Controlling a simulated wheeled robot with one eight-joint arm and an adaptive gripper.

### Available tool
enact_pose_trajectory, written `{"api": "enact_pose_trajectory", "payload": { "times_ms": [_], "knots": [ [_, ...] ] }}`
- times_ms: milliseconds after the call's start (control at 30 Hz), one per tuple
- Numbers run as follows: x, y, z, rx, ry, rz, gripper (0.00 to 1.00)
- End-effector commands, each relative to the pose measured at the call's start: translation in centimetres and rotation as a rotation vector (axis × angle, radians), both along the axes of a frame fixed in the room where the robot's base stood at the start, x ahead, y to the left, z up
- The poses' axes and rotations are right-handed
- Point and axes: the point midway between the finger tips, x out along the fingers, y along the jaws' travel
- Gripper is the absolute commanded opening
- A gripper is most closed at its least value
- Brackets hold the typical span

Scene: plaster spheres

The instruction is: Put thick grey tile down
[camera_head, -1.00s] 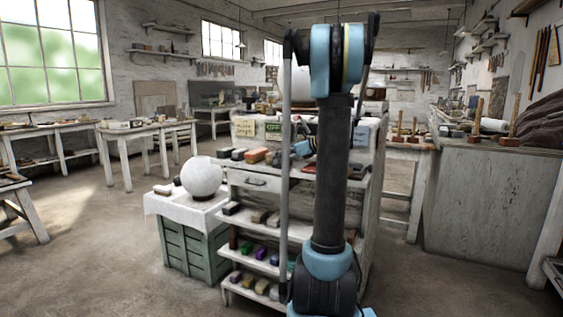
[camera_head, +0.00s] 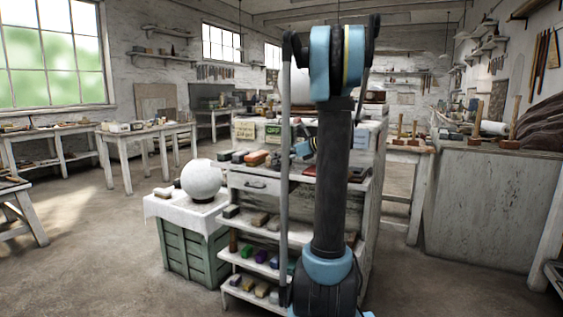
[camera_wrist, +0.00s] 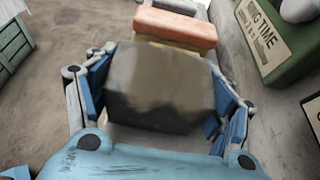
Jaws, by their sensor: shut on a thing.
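The thick grey tile (camera_wrist: 160,80) is a dark grey block with worn, lighter patches, filling the middle of the wrist view. My gripper (camera_wrist: 163,95) is shut on it, with blue finger pads at its left and right sides. I cannot tell whether its underside touches the surface below. In the head view my gripper (camera_head: 307,146) is partly hidden behind my arm, over the top of the white shelf unit (camera_head: 262,184). I cannot make out the tile in that view.
An orange block (camera_wrist: 176,29) lies just beyond the tile; it also shows in the head view (camera_head: 254,158) in a row of blocks. A green box (camera_wrist: 280,62) with a lettered sign stands at right. A white plaster sphere (camera_head: 201,179) stands on the green crate (camera_head: 190,244).

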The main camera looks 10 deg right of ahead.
Motion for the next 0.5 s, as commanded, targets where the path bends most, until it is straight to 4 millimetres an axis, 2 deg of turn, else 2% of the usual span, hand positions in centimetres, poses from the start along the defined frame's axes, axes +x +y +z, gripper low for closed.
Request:
{"api": "enact_pose_trajectory", "payload": {
  "times_ms": [400, 500],
  "knots": [
    [0.1, 0.0, 5.6, 0.002, -0.001, 0.0, 0.1],
    [-0.4, 0.4, 6.1, 0.002, -0.001, 0.0, 0.1]
  ]
}}
